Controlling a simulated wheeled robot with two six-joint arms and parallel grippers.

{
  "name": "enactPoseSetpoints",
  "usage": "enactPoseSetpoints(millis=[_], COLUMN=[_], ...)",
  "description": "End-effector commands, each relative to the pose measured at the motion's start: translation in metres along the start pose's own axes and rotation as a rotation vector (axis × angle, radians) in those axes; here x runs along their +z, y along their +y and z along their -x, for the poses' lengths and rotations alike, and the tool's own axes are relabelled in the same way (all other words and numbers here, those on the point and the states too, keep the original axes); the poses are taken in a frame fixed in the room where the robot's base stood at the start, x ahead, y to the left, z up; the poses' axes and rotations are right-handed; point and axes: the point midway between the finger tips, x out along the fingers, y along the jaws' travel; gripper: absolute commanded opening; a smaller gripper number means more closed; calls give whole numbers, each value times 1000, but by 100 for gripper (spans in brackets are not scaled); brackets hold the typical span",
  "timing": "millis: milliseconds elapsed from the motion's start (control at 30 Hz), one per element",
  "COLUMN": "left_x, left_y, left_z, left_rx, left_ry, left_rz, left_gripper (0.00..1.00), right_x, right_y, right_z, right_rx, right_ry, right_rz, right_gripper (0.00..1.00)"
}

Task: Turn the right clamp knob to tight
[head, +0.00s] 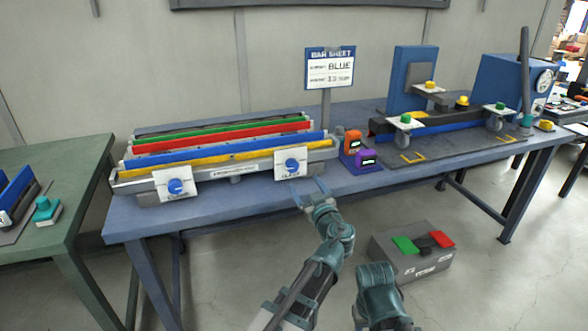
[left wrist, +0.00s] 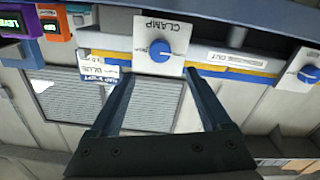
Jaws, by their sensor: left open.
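The right clamp knob (head: 291,165) is a round blue knob on a white plate at the front right of the bar rack. In the left wrist view the knob (left wrist: 160,51) sits on its plate marked CLAMP, with a pale pointer line across it. My left gripper (head: 309,190) is open and empty, in front of and slightly below this knob. In the wrist view its two fingers (left wrist: 159,74) are spread to either side of the knob's line, with the knob just past the tips; contact is not visible. My right gripper is out of view.
A second blue knob (head: 176,187) sits on the rack's left plate. Orange (head: 353,141) and purple (head: 366,162) display boxes stand just right of the rack on the blue table (head: 225,207). A grey box with coloured pedals (head: 415,262) is on the floor.

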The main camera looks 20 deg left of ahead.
Motion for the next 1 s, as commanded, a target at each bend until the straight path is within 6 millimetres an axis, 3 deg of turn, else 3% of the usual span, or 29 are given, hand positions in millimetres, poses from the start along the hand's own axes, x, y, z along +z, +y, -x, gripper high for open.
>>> enactPoseSetpoints(millis=[33,200,433,667,1000], left_x=[0,0,0,0,0], left_y=[2,2,1,0,0], left_z=[-15,-50,-86,-102,-104], left_rx=[-4,-3,-2,-1,-1], left_ry=[1,0,0,-1,-1], left_rz=[0,0,-1,-1,-1], left_gripper=[81,81,81,81,81], right_x=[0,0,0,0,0], right_y=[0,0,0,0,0], right_z=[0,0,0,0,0], right_rx=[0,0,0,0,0], right_ry=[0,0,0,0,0], right_rz=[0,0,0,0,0], right_gripper=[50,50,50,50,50])
